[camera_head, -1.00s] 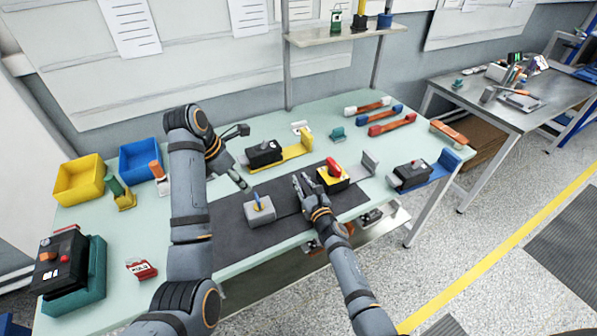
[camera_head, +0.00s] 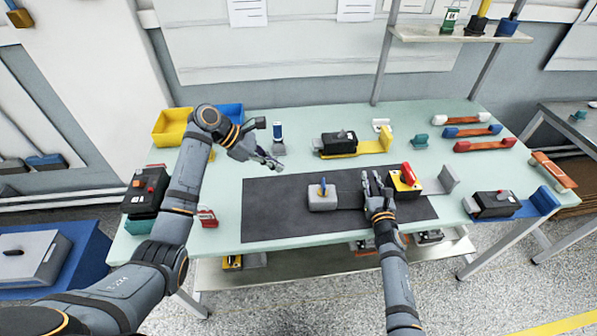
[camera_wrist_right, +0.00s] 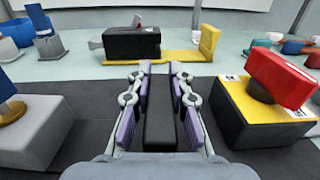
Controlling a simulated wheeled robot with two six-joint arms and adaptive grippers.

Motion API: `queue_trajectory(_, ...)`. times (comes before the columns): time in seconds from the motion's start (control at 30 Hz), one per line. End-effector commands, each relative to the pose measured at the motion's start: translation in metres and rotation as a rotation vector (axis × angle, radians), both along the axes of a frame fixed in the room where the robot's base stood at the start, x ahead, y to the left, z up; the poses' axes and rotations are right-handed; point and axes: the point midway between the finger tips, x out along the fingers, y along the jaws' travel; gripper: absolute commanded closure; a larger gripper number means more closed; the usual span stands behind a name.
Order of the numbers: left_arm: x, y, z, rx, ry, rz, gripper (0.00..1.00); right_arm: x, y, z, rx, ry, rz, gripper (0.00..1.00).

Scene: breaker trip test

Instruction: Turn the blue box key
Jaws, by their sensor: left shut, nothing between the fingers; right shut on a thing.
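The grey box (camera_head: 322,203) with a blue key (camera_head: 323,187) standing on its top sits on the dark mat. In the right wrist view the box (camera_wrist_right: 35,135) and part of the blue key (camera_wrist_right: 6,92) show at the left edge. My left gripper (camera_head: 277,165) is shut and empty, above the mat's back edge, behind and left of the box and apart from it. My right gripper (camera_head: 372,178) is shut on a dark grey bar (camera_wrist_right: 160,118), between the grey box and a yellow-black box with a red handle (camera_head: 405,182).
Behind the mat (camera_head: 270,215) stands a black device on a yellow bracket (camera_head: 380,143). A blue-topped post (camera_head: 278,137) is behind my left gripper. Another black device (camera_head: 492,204) with a blue bracket stands at right. Red and blue handles (camera_head: 472,131) lie back right.

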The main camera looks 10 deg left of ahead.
Motion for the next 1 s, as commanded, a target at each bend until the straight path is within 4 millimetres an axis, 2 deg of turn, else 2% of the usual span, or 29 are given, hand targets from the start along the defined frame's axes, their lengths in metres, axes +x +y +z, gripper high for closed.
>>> queue_trajectory(0.43, 0.014, -0.065, -0.065, -0.002, 0.004, -0.001, 1.0, 0.0, 0.0, 0.0, 0.0, -0.001, 0.0, 1.0)
queue_trajectory(0.53, 0.018, -0.082, -0.065, -0.003, 0.001, -0.003, 1.0, 0.0, 0.0, 0.001, 0.0, -0.001, 0.0, 1.0)
queue_trajectory(0.7, 0.023, -0.098, -0.065, -0.001, 0.0, -0.001, 1.0, 0.0, 0.0, 0.0, 0.0, -0.001, 0.0, 1.0)
queue_trajectory(1.0, 0.024, -0.103, -0.065, 0.001, 0.002, 0.0, 1.0, 0.0, 0.0, 0.0, 0.001, -0.001, 0.0, 1.0)
